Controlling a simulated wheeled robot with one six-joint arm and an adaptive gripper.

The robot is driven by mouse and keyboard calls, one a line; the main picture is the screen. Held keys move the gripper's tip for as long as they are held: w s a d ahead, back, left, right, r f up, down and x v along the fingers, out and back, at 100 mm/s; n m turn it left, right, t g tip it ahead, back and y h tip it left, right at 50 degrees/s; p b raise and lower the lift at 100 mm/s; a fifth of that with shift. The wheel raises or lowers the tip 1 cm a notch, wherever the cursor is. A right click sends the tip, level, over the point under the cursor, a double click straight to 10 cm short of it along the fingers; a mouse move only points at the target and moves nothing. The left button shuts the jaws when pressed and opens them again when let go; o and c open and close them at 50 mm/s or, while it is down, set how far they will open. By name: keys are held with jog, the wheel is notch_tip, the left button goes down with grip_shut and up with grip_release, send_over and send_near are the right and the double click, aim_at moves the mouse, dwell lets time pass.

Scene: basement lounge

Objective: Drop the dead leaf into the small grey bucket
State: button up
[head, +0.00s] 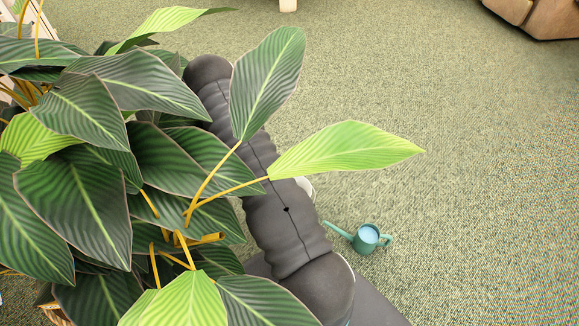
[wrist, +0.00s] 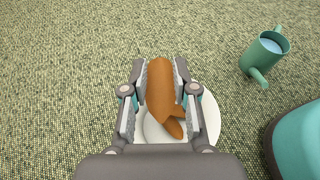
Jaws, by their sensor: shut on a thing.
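In the wrist view my gripper (wrist: 161,72) is shut on the dead leaf (wrist: 160,92), a curled orange-brown piece between the two finger pads. The leaf's lower end hangs back toward the palm. A pale, round-rimmed thing (wrist: 211,117) shows behind the leaf and fingers. My gripper covers much of it, and I cannot tell whether it is the small grey bucket or a dish. I cannot tell how high the leaf is above it. In the head view the gripper and leaf are hidden behind the plant and my arm.
A leafy potted plant (head: 95,100) fills the left of the head view, its leaves overlapping my arm. A teal watering can (head: 366,238) stands on the carpet; it also shows in the wrist view (wrist: 264,55). A large teal rounded thing (wrist: 300,145) is at lower right. Open carpet lies right.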

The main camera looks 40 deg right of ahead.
jog(key=shift+f+b, duration=0.6)
jog(key=shift+f, duration=1)
jog(key=o, duration=0.8)
jog(key=v, duration=1.2)
jog(key=shift+r, duration=0.15)
